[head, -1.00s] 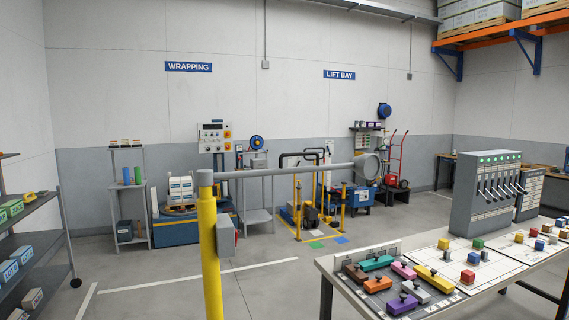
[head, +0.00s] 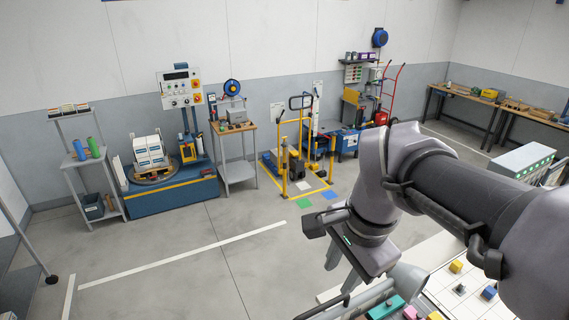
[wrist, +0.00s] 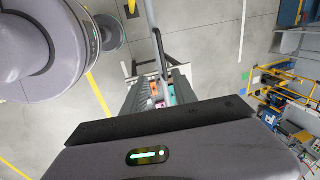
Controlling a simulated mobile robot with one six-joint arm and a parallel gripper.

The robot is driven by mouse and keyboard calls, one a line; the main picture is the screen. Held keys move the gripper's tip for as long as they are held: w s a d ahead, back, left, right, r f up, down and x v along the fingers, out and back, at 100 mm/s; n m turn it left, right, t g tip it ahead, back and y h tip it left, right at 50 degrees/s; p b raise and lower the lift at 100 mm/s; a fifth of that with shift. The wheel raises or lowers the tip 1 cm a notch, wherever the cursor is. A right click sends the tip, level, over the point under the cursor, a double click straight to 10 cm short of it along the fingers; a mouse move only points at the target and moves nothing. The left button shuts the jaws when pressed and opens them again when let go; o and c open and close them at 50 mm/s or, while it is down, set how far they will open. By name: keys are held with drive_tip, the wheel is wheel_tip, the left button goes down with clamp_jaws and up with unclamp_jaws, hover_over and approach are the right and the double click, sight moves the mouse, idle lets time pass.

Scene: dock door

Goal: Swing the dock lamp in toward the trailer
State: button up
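The dock lamp is cut off by the bottom edge of the head view. Its grey head (head: 402,282) and part of its grey arm show below my gripper. In the wrist view the lamp arm (wrist: 150,14) runs down from the top edge, with a dark bar-like handle (wrist: 157,42) beside it. My gripper (head: 347,278) points down just above the lamp arm. I cannot tell whether it touches the arm. Its fingertips are not clear in either view, so its opening cannot be read. The yellow post is out of the head view.
A worktable with coloured blocks (head: 456,267) stands at the lower right, partly behind my arm. A blue wrapping turntable (head: 172,200), a small grey stand (head: 238,172) and a yellow-framed lift (head: 283,160) stand farther back.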

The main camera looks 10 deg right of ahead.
sight(322, 307)
drive_tip(key=b+x, duration=0.4)
drive_tip(key=x, duration=0.1)
drive_tip(key=b+x, duration=0.4)
drive_tip(key=x, duration=0.1)
drive_tip(key=w+b+x, duration=0.1)
drive_tip(key=b+x, duration=0.3)
drive_tip(key=x, duration=0.2)
drive_tip(key=shift+d, duration=0.1)
drive_tip(key=shift+s+r, duration=0.1)
clamp_jaws()
idle(0.6)
